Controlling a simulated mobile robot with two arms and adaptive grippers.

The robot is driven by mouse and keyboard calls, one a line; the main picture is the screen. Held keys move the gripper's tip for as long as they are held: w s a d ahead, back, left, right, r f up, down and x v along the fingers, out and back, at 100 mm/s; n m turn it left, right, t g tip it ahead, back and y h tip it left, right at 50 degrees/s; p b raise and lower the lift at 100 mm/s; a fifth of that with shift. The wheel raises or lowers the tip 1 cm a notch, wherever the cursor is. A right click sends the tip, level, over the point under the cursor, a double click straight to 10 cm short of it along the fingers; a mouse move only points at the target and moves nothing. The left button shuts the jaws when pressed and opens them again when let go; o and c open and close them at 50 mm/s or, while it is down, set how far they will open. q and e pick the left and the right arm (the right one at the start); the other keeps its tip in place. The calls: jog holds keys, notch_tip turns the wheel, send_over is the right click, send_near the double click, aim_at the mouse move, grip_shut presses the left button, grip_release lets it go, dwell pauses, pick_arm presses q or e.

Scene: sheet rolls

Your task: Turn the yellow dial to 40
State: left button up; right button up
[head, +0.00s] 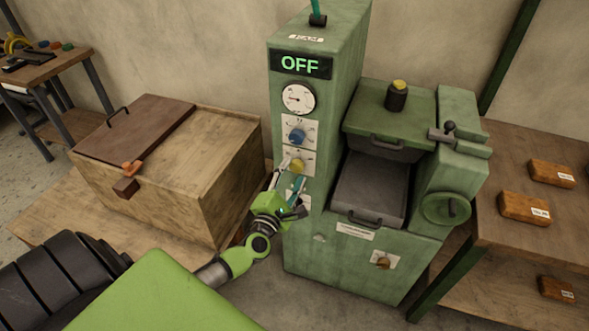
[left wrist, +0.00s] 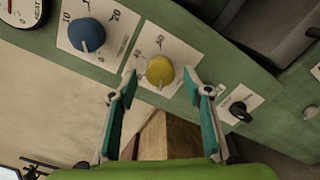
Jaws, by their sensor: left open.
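The yellow dial (head: 297,165) sits on a white scale plate on the front of the green machine, below the blue dial (head: 296,136). In the left wrist view the yellow dial (left wrist: 159,71) is just beyond and between the fingertips, with part of its printed scale showing; I cannot read its setting. My left gripper (head: 287,172) is at the panel by the yellow dial. In the left wrist view its teal-padded fingers (left wrist: 160,82) are spread apart and hold nothing. My right gripper is not in view.
The machine's display (head: 300,65) reads OFF, above a round gauge (head: 298,98). A black knob (left wrist: 239,109) lies beside the yellow dial. A wooden crate (head: 220,205) stands left of the machine, and a shelf with brown blocks (head: 524,208) stands right.

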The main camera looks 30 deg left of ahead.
pick_arm(q)
jog(key=shift+x, duration=1.05)
jog(key=c, duration=1.1)
